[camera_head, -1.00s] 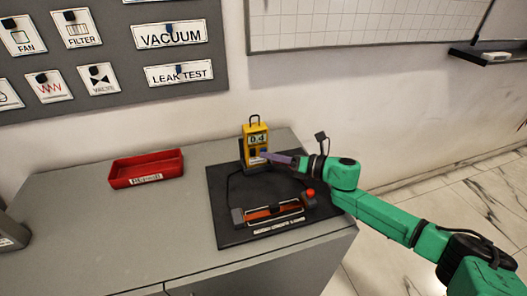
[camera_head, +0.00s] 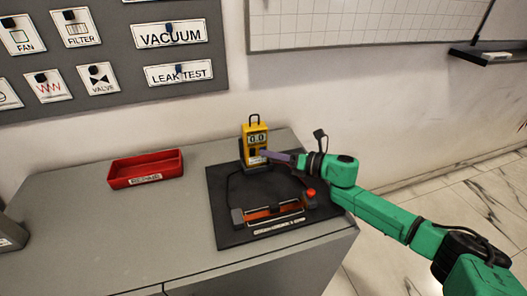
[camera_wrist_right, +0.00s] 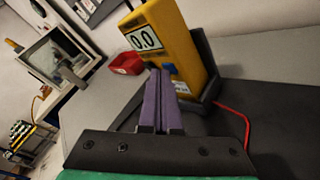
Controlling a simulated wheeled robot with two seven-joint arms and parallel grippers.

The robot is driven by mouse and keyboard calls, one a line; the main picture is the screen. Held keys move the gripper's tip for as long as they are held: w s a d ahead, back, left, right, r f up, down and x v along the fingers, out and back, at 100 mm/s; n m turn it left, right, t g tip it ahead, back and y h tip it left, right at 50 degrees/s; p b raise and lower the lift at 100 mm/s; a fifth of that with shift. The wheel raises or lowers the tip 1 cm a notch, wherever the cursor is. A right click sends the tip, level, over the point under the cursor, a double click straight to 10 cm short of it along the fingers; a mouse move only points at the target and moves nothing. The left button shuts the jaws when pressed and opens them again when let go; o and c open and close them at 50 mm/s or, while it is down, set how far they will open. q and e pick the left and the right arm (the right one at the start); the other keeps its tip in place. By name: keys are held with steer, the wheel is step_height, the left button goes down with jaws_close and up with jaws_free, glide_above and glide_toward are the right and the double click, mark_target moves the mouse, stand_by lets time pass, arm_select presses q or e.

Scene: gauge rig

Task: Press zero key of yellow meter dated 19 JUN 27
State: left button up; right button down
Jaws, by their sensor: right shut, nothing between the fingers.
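The yellow meter (camera_head: 256,141) stands upright in a dark holder on the black mat (camera_head: 228,221). Its display reads 0.0. It also shows in the right wrist view (camera_wrist_right: 178,37), with a blue key (camera_wrist_right: 169,68) below the display. My right gripper (camera_head: 266,154) is shut and empty, its purple fingertips at the meter's front face. In the right wrist view the fingertips (camera_wrist_right: 159,72) are right beside the blue key; I cannot tell whether they touch it. The date on the meter's label is too small to read. My left gripper is not in view.
A fixture with an orange-red strip (camera_head: 272,211) and a red button (camera_head: 310,192) sits on the mat in front of the meter. A red tray (camera_head: 146,169) stands to the left on the grey bench (camera_head: 110,229). The bench between tray and mat is clear.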

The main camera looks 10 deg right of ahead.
steer(key=shift+s+d, duration=0.1)
steer(key=shift+s, duration=0.8)
steer(key=shift+s, duration=0.1)
steer(key=shift+s+f, duration=0.1)
steer(key=shift+s, duration=0.2)
steer(key=s, duration=0.3)
steer(key=shift+s+d, duration=0.15)
steer(key=shift+s, duration=0.45)
